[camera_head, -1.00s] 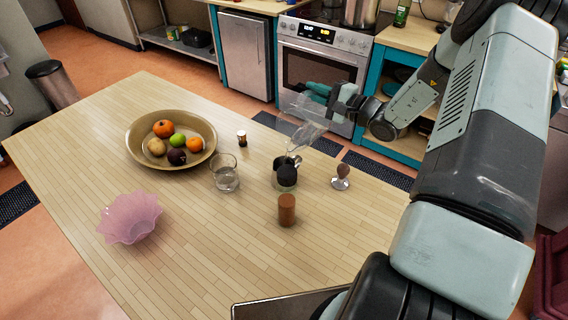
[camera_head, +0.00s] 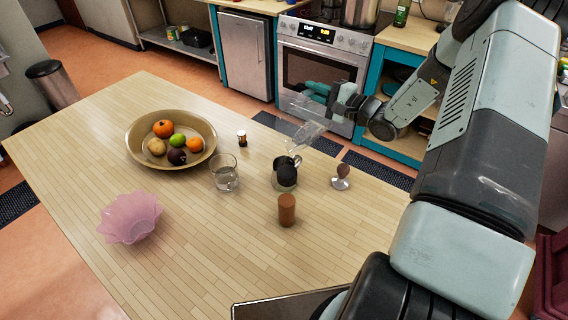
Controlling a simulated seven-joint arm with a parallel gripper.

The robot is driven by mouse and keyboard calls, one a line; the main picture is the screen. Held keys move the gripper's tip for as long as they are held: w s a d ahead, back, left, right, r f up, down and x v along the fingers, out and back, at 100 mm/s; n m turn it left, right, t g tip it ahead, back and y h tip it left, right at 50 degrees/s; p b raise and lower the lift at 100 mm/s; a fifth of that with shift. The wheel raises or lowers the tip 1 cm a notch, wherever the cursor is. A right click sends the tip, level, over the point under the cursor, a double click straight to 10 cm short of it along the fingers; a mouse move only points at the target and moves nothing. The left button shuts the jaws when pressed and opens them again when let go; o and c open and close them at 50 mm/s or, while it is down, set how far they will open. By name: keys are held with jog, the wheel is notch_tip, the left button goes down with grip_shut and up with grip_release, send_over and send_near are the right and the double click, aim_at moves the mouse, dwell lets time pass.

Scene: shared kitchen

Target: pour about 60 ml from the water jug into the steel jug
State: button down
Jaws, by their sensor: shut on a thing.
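The water jug (camera_head: 307,134) is clear and is held tilted in the air, its mouth low and to the left, over the steel jug. My gripper (camera_head: 322,95) is shut on the water jug at its upper end. The jug's mouth is close above the steel jug's rim. I cannot make out a stream or the water level inside either jug.
On the table (camera_head: 190,254) stand a glass (camera_head: 224,180), a brown cylinder (camera_head: 287,211), a tamper (camera_head: 341,178), a small jar (camera_head: 242,137), a fruit bowl (camera_head: 135,130) and a pink bowl (camera_head: 130,218).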

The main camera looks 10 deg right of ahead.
jog(key=shift+s+a+r+n, duration=0.2)
jog(key=shift+r+n, duration=0.05)
jog(key=shift+n, duration=0.05)
dwell(0.9)
jog(key=w+d+f+m, duration=0.1)
jog(key=d+f, duration=0.1)
jog(key=w+d+f+m, duration=0.2)
jog(key=shift+w+m, duration=0.25)
jog(key=shift+m, duration=0.05)
jog(key=shift+w+d+f+m, duration=0.35)
jog(key=shift+d+f+m, duration=0.1)
jog(key=shift+f+m, duration=0.3)
dwell(1.1)
jog(key=shift+w+d+f, duration=0.1)
jog(key=shift+f, duration=0.1)
jog(key=w+d+f+m, duration=0.2)
jog(key=f+m, duration=0.3)
jog(key=f, duration=0.1)
jog(key=w+d+f+m, duration=0.3)
jog(key=f+m, duration=0.2)
jog(key=m, duration=0.1)
jog(key=shift+f, duration=0.4)
jog(key=shift+d, duration=0.1)
